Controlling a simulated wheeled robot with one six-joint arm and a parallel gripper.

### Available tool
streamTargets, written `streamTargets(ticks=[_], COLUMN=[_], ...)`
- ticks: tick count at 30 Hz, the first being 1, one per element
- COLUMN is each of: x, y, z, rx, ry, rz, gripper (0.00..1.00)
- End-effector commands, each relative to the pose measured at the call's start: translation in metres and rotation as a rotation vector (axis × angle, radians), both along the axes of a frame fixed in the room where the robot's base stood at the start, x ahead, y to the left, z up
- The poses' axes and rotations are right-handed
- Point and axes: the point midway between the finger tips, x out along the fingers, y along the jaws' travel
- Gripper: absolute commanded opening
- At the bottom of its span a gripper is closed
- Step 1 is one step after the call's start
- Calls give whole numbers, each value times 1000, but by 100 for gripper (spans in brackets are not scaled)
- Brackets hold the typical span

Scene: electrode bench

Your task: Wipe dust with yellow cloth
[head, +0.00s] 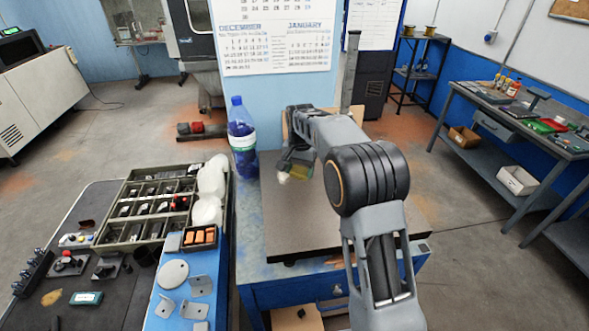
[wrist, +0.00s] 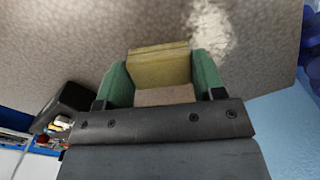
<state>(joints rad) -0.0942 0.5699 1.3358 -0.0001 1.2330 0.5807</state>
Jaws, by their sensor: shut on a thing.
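My gripper (head: 295,166) is over the grey speckled plate (head: 290,225) on the blue bench. In the wrist view, the green fingers of my gripper (wrist: 160,70) are shut on the yellow cloth (wrist: 159,62), which looks like a folded pad. A whitish patch of dust (wrist: 210,28) lies on the plate, just beyond and to the right of the cloth. The dust also shows in the head view (head: 283,178) beside the gripper. I cannot tell whether the cloth touches the plate. My arm hides part of the plate.
A blue bottle (head: 242,140) stands left of the plate. A small box of orange pieces (head: 199,237) and a sectioned tray (head: 150,205) are further left. A calendar post (head: 270,90) rises behind the plate. The plate's front left is clear.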

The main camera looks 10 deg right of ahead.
Motion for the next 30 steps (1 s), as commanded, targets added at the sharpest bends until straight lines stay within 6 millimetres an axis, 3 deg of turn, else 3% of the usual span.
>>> streamTargets(ticks=[5, 30], x=[-1, -1], y=[2, 54], z=[-2, 2], rx=[-1, -1], ry=[5, 4], rz=[1, 2], gripper=[44, 44])
